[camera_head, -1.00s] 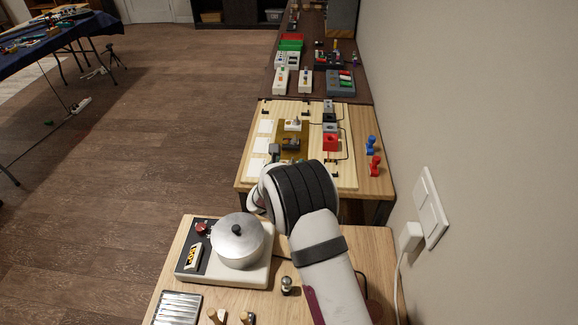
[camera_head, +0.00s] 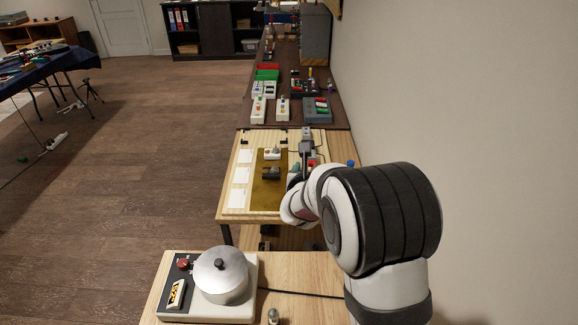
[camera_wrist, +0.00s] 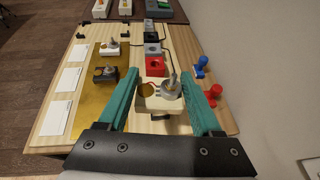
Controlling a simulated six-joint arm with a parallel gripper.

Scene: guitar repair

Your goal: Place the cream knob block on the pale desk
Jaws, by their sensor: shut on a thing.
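The cream knob block (camera_wrist: 153,103), with a metal knob on top, is between the teal fingers of my gripper (camera_wrist: 170,93) in the wrist view. My gripper is shut on it and holds it over the right part of the pale wooden desk (camera_wrist: 215,122). The gap beneath the block is hard to judge. In the head view my wrist covers the block, and the same desk (camera_head: 228,212) shows beyond my arm. A similar whitish knob block (camera_wrist: 111,48) and a dark knob block (camera_wrist: 105,74) sit on a gold plate (camera_wrist: 93,103).
A red block (camera_wrist: 155,66) and grey blocks stand just beyond the held block. Blue (camera_wrist: 201,66) and red (camera_wrist: 214,94) pegs stand at the right. White cards (camera_wrist: 57,115) lie at the left. A nearer table holds a pot (camera_head: 221,275) on a cooker.

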